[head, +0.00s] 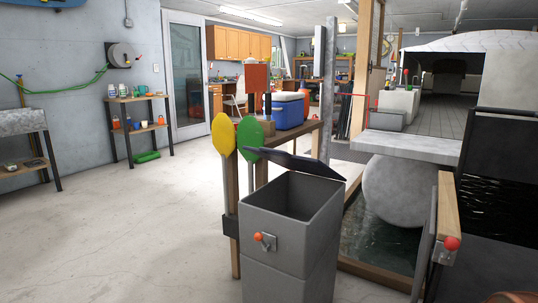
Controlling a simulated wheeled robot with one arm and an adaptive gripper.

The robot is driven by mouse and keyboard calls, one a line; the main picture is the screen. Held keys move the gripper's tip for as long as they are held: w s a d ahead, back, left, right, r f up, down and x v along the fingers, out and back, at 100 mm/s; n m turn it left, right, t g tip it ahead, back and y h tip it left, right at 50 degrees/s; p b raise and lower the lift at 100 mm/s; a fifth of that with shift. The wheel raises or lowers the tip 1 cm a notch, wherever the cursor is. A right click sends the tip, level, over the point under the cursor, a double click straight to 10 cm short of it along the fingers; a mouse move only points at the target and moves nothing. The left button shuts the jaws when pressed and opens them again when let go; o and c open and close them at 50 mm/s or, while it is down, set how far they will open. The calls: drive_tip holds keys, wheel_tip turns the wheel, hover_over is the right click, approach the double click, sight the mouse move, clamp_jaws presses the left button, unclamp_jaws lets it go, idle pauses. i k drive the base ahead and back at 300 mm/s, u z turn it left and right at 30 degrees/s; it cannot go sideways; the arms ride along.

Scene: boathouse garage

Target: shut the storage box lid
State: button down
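The grey storage box (290,240) stands in the middle foreground, its top open and its dark inside showing. Its dark grey lid (295,163) is up, tilted over the back edge of the opening. A small latch plate with a red-orange knob (258,237) is on the front face of the box. My gripper is not in view.
A wooden bench with a blue cooler (285,110) and green and yellow paddles (249,138) stands behind the box. Dark water (492,212) and a wooden post with a red knob (451,243) are at right. Pale floor (130,230) is clear at left.

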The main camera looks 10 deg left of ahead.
sight(298, 163)
drive_tip(key=u, duration=1.35)
drive_tip(key=i, duration=0.95)
drive_tip(key=z, duration=0.1)
